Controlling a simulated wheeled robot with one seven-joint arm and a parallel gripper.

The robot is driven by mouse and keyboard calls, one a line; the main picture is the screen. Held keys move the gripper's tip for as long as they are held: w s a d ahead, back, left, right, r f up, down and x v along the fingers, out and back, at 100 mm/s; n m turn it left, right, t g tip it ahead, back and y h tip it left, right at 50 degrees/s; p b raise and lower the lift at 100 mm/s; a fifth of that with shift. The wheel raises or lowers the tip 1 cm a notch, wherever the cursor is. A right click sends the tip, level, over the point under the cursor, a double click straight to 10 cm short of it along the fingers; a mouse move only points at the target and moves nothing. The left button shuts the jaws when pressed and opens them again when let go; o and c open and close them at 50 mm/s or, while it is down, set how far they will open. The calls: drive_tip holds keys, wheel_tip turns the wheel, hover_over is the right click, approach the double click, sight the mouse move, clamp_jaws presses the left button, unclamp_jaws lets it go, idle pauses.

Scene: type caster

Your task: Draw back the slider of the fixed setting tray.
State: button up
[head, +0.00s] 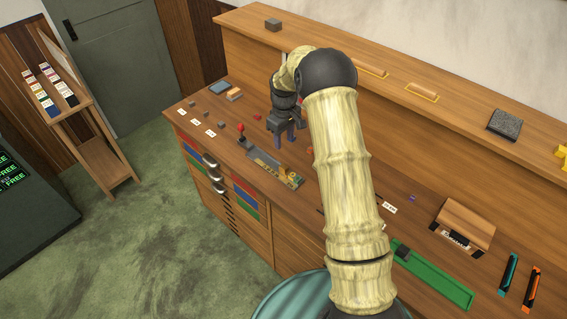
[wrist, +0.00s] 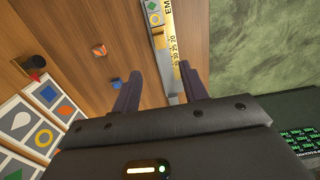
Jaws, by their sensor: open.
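The setting tray (head: 268,164) is a long grey channel with a yellow strip along it, lying on the wooden counter. In the wrist view, part of the tray (wrist: 169,50) shows with a yellow numbered scale, running between my finger tips' directions. I cannot clearly tell which part is the slider. A red-knobbed lever (head: 240,128) stands at the tray's far left end. My gripper (head: 288,136) is open and empty, fingers pointing down, over the counter just behind the tray. It also shows in the wrist view (wrist: 160,88), its two fingers apart.
Small blocks, one orange (wrist: 98,50), lie on the counter near the gripper. Cards with coloured shapes (wrist: 35,125) are at the wrist view's lower left. A green tray (head: 440,278) and a wooden box (head: 463,225) are at the right. A raised shelf (head: 390,85) runs behind.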

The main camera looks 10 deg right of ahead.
sight(284, 166)
wheel_tip(284, 166, down, 14)
drive_tip(key=p, duration=0.4)
drive_tip(key=shift+r+p, duration=0.1)
drive_tip(key=shift+p, duration=0.2)
drive_tip(key=shift+c, duration=0.2)
clamp_jaws()
